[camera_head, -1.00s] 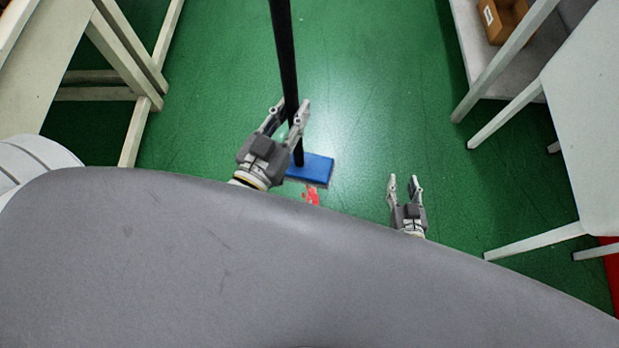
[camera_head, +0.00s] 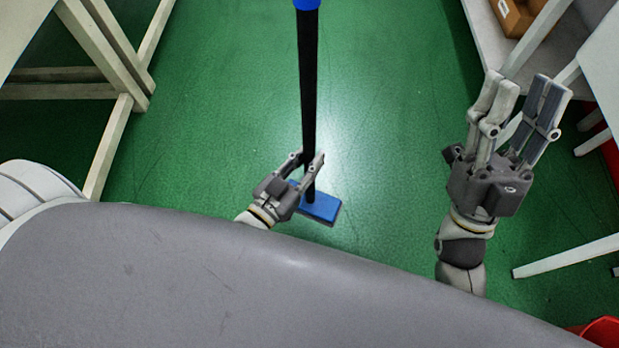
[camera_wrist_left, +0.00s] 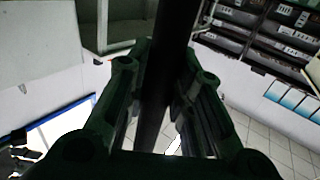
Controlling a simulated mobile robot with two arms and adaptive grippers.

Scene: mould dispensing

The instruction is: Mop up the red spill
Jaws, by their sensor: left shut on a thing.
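A mop with a long black handle (camera_head: 308,85) and a flat blue head (camera_head: 322,207) stands nearly upright, its head low at the green floor. My left gripper (camera_head: 308,165) is shut on the handle, a little above the blue head in the head view. The handle (camera_wrist_left: 158,85) also runs between the fingers in the left wrist view. My right gripper (camera_head: 522,95) is open and empty, raised at the right, apart from the mop. No red spill shows on the visible floor; my grey body and the mop head hide part of it.
A pale table frame (camera_head: 105,70) stands at the left. White tables and legs (camera_head: 570,255) stand at the right, with a cardboard box (camera_head: 515,15) on a shelf. A red object (camera_head: 602,332) is at the bottom right. The middle green floor (camera_head: 400,120) is clear.

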